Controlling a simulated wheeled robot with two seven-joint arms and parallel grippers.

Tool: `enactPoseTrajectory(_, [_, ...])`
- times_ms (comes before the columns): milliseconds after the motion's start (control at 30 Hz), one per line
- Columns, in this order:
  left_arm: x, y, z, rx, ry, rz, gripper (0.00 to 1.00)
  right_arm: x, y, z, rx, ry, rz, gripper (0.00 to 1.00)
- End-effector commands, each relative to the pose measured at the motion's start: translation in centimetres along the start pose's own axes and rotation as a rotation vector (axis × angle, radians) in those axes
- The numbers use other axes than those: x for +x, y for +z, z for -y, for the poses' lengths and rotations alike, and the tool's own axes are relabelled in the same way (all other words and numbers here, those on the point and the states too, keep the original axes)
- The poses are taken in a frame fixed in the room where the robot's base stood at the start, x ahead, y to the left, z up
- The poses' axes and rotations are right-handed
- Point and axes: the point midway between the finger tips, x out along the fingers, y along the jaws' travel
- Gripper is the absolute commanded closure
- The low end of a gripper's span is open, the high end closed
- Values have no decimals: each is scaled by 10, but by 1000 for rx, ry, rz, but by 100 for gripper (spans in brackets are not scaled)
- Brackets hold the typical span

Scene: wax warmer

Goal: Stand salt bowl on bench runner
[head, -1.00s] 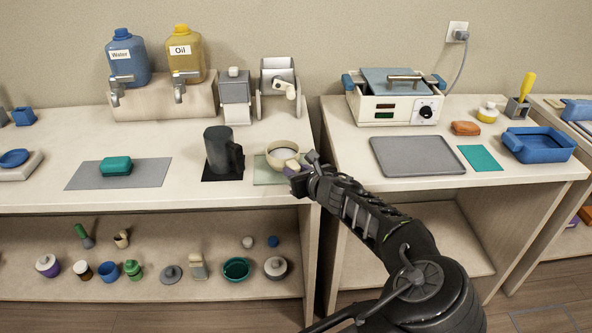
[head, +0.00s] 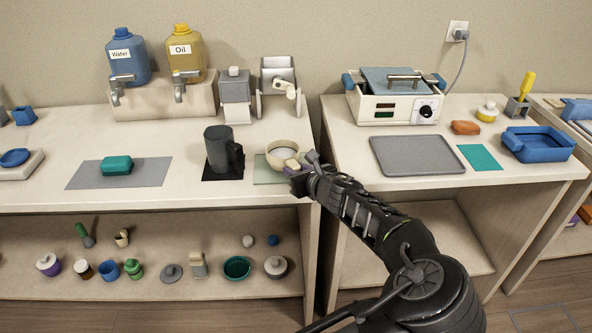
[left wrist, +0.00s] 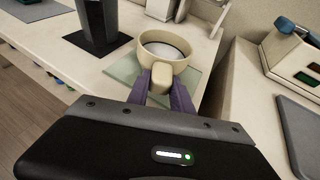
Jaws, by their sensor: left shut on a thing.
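The salt bowl is a round cream bowl (head: 283,150) with white contents and a blocky handle, near the right end of the left bench. It also shows in the left wrist view (left wrist: 165,48), upright. My left gripper (head: 296,167) is shut on the handle, with purple fingers (left wrist: 160,88) on both sides of it. A flat pale green mat (head: 264,178), perhaps the bench runner, lies under the bowl. I cannot tell whether the bowl touches it. A grey mat (head: 80,180) lies farther left. My right gripper is not in view.
A dark mug (head: 218,150) on a black mat stands just left of the bowl. A roll holder (head: 278,85) and a grey dispenser (head: 236,95) stand behind. A gap separates this bench from the right one, which bears a grey tray (head: 417,156) and the warmer (head: 390,100).

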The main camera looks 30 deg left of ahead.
Motion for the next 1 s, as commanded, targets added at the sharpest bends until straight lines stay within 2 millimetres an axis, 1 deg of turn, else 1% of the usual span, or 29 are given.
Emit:
enactPoseTrajectory(367, [0, 0, 0, 0, 0, 2, 100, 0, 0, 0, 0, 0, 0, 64])
enactPoseTrajectory(1000, [3, -6, 0, 0, 0, 1, 100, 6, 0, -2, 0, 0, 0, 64])
